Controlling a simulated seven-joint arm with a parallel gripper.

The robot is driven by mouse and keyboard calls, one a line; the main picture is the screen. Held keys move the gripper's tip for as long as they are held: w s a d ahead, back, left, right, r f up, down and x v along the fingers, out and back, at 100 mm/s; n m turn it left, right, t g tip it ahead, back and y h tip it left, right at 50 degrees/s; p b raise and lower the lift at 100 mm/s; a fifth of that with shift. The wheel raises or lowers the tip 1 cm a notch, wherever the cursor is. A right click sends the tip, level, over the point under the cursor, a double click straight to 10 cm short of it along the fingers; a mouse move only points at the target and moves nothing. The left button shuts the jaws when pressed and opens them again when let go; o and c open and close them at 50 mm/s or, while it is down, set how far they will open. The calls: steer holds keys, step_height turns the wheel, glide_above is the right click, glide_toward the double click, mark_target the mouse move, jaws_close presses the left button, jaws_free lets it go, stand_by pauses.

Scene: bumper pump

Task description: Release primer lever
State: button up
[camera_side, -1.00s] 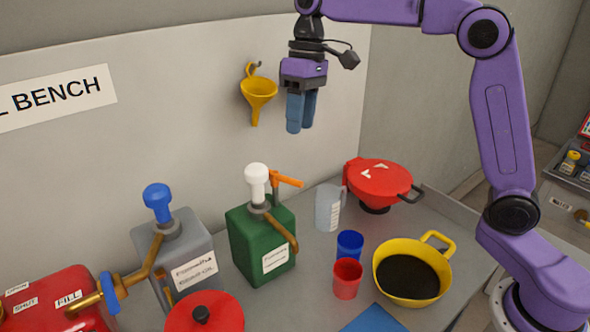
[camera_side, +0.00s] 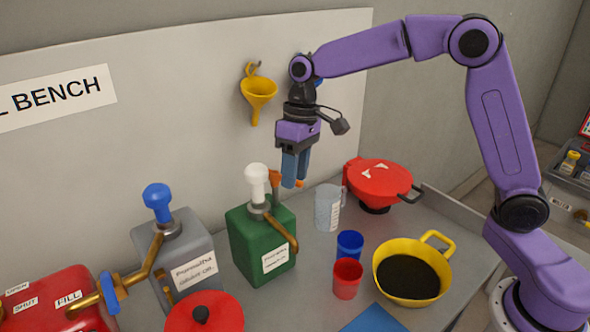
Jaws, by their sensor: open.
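A green container (camera_side: 262,240) with a white pump knob (camera_side: 256,176) and a bronze spout stands on the bench. An orange lever (camera_side: 275,181) sticks out to the right near its top, and I take it as the primer lever. My gripper (camera_side: 293,183) points down at the lever, with its blue fingers open. The fingers hide the middle of the lever, and the orange tip shows just right of them. I cannot tell whether the fingers are around the lever, in front of it or touching it.
A grey container with a blue knob (camera_side: 157,200) stands left. A clear jug (camera_side: 328,208), red funnel pot (camera_side: 378,182), blue cup (camera_side: 350,244), red cup (camera_side: 347,279) and yellow pan (camera_side: 433,284) stand right. A yellow funnel (camera_side: 258,90) hangs on the wall.

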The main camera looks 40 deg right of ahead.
jaws_close()
steer(key=shift+s+a+m, duration=0.1)
steer(key=shift+a+m, duration=0.2)
steer(key=shift+m, duration=0.4)
steer(key=shift+s+a+m, duration=0.1)
steer(key=shift+a+m, duration=0.15)
steer(key=shift+m, duration=0.45)
jaws_free()
steer(key=d+r, duration=0.3)
steer(key=r, duration=1.4)
steer(key=shift+w+d, duration=0.2)
steer(key=shift+w, duration=0.05)
steer(key=shift+s, duration=0.1)
